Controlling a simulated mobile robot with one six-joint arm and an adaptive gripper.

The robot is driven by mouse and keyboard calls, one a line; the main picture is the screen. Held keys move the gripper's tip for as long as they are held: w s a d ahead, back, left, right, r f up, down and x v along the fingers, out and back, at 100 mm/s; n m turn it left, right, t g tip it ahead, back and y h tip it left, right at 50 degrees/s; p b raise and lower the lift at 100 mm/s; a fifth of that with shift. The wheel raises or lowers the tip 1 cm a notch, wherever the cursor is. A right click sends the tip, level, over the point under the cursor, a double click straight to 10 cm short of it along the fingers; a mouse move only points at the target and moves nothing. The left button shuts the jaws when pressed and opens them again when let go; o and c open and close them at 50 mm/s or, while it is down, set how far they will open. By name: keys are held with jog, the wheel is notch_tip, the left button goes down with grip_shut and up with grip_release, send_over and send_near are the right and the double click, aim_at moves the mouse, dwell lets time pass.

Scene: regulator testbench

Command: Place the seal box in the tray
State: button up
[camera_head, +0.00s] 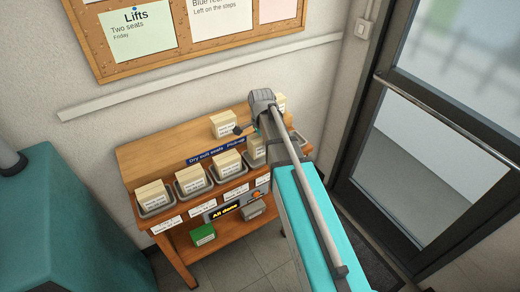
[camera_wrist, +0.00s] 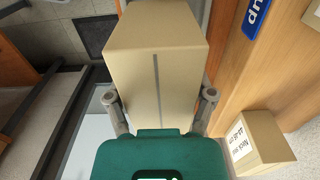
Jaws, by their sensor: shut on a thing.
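My gripper (camera_wrist: 160,97) is shut on a beige box (camera_wrist: 155,45), which I take to be the seal box. A dark line runs down its near face, and no label shows on that face. In the head view my gripper (camera_head: 250,130) is over the right half of the wooden bench, and the arm hides much of it. A row of grey trays runs along the bench front. Several hold beige boxes, such as the left tray (camera_head: 146,211). The right-end tray (camera_head: 300,137) is partly hidden by my arm, and I cannot tell its contents.
A labelled box (camera_head: 224,124) stands on the bench's raised back, and another (camera_head: 281,101) is behind my arm. In the wrist view a labelled box (camera_wrist: 262,142) is at lower right. A green box (camera_head: 203,234) and a grey box (camera_head: 253,209) are on the lower shelf. A glass door is at right.

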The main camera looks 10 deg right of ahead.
aim_at(261, 147)
jog(key=shift+w+f+b, duration=0.45)
jog(key=shift+f+b, duration=0.4)
jog(key=shift+b, duration=0.05)
jog(key=shift+f+b, duration=1.15)
jog(key=shift+f, duration=0.2)
jog(key=o, duration=1.1)
jog(key=shift+r, duration=0.1)
jog(key=shift+o, duration=0.2)
jog(key=shift+r, duration=0.15)
notch_tip(261, 147, up, 12)
jog(key=p, duration=1.2)
